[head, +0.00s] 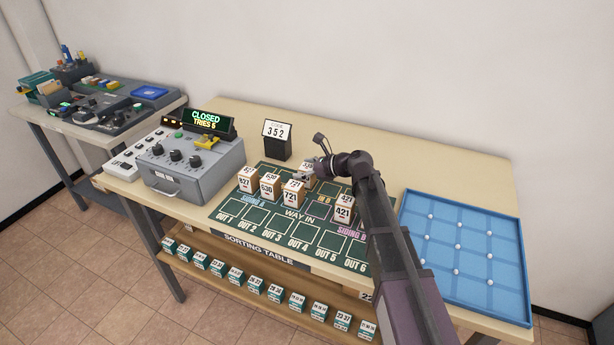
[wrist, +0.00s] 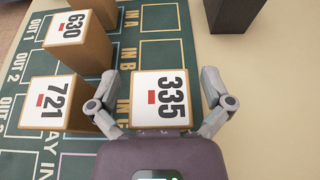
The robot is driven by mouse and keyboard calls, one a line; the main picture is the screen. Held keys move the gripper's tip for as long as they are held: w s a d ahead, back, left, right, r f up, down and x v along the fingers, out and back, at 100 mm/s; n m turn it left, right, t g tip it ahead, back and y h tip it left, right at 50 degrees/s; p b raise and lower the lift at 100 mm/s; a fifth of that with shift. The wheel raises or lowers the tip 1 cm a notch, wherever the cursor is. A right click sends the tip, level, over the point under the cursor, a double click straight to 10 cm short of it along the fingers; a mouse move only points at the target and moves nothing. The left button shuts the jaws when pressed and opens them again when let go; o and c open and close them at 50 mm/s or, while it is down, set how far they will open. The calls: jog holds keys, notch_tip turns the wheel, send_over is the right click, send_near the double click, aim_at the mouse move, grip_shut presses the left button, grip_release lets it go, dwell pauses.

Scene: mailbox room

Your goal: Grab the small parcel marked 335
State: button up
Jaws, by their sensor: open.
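The small parcel marked 335 (wrist: 158,98) is a brown box with a white top label, a black number and a red mark. In the wrist view it sits between the two fingers of my gripper (wrist: 160,105). The fingers are open, one on each side of it; whether they touch it I cannot tell. In the head view the 335 parcel (head: 308,168) stands at the back of the green mat, partly hidden by my gripper (head: 318,168). Its lower sides are hidden in the wrist view.
Parcels marked 721 (wrist: 52,103) and 630 (wrist: 76,30) stand left of the gripper in the wrist view. Parcel 421 (head: 343,209) stands near my arm. A dark stand showing 352 (head: 277,141) is behind the mat. A blue tray (head: 408,240) lies at right; a grey console (head: 190,170) at left.

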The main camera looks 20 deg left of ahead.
aim_at(302, 166)
jog(key=c, duration=1.1)
jog(key=shift+o, duration=0.2)
jog(key=shift+r, duration=0.1)
notch_tip(302, 166, up, 10)
jog(key=p, duration=1)
